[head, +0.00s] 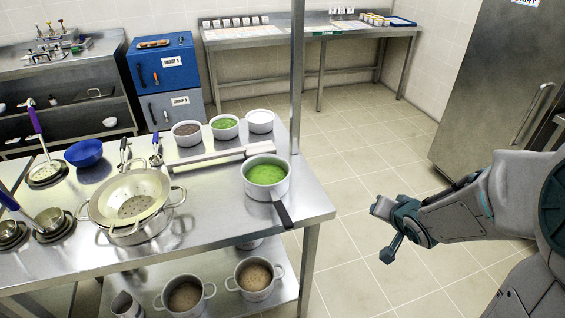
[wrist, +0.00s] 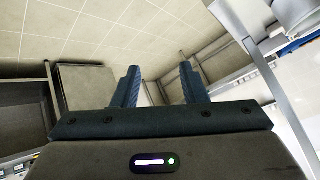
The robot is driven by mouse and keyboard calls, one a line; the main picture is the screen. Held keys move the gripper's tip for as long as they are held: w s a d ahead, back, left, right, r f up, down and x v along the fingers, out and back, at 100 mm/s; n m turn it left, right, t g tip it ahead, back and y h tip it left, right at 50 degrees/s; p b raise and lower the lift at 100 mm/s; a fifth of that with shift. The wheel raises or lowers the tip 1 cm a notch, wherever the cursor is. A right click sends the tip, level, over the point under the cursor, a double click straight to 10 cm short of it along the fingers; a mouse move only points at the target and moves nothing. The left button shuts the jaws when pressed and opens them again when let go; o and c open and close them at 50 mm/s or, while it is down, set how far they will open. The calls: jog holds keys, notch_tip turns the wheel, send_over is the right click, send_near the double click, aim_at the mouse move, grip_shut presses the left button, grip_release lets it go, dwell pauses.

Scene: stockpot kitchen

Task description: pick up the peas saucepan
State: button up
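The peas saucepan (head: 265,176) is a light metal pan with bright green contents. My gripper (head: 379,232) is to the right of the table, over open floor and well apart from the pan. In the wrist view my gripper (wrist: 161,88) shows two dark fingers spread apart with nothing between them.
A colander (head: 131,199) sits on a pot left of the pan. Several bowls, one with green contents (head: 224,127), stand behind it. A steel post (head: 296,80) rises at the table's back right. Pots (head: 254,277) sit on the lower shelf. Floor right of the table is clear.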

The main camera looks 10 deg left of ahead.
jog(key=a+f+m+g+y, duration=0.1)
jog(key=a+f+y, duration=0.3)
jog(key=a+y, duration=0.4)
jog(key=m+g+y, duration=0.2)
jog(key=y, duration=0.3)
send_near(284, 206)
jog(key=shift+w+f+x, duration=0.1)
jog(key=shift+f+x, duration=0.05)
jog(key=shift+x, duration=1.95)
jog(key=shift+w+f+x, duration=0.1)
jog(key=shift+f+x, duration=0.05)
jog(key=shift+x, duration=1.95)
jog(key=shift+w+f+x, duration=0.1)
jog(key=shift+f+x, duration=0.05)
jog(key=shift+x, duration=1.95)
jog(key=shift+d+r, duration=0.1)
jog(key=shift+d, duration=0.1)
grip_shut()
